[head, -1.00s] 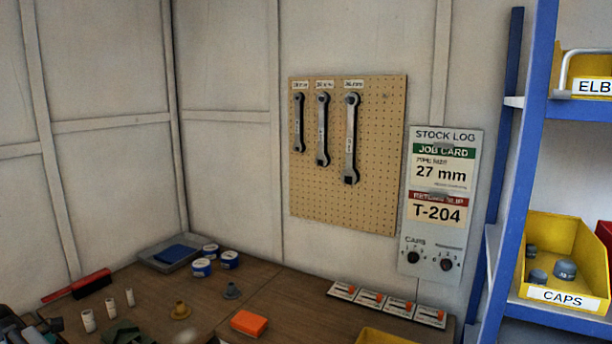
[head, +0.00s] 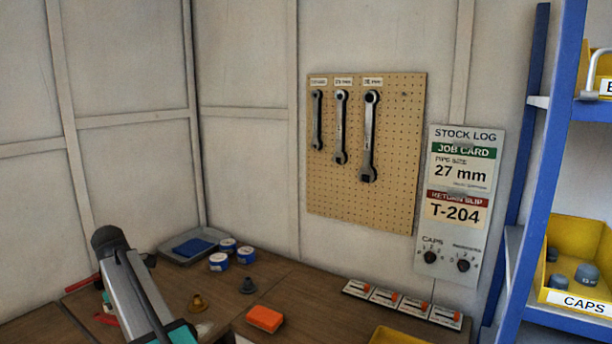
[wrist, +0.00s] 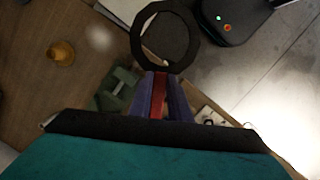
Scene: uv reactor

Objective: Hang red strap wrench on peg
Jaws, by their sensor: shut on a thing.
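The red strap wrench shows in the wrist view as a red handle (wrist: 159,92) with a black loop (wrist: 136,40) beyond it. My gripper (wrist: 160,82) is shut on the red handle between its two purple-grey fingers. The loop sticks out past the fingertips, above the bench. The tan pegboard (head: 340,200) is on the wall in the head view. Three grey wrenches (head: 368,140) hang on its left and middle. A small bare peg (head: 405,94) shows at its upper right. My gripper and the strap wrench cannot be made out in the head view.
The stock log panel (head: 461,180) is right of the pegboard, then the blue shelf (head: 545,180) with yellow bins. The bench holds an orange block (head: 264,318), blue-white rolls (head: 219,262), a tray and several small cards. The wall in front of the pegboard is unobstructed.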

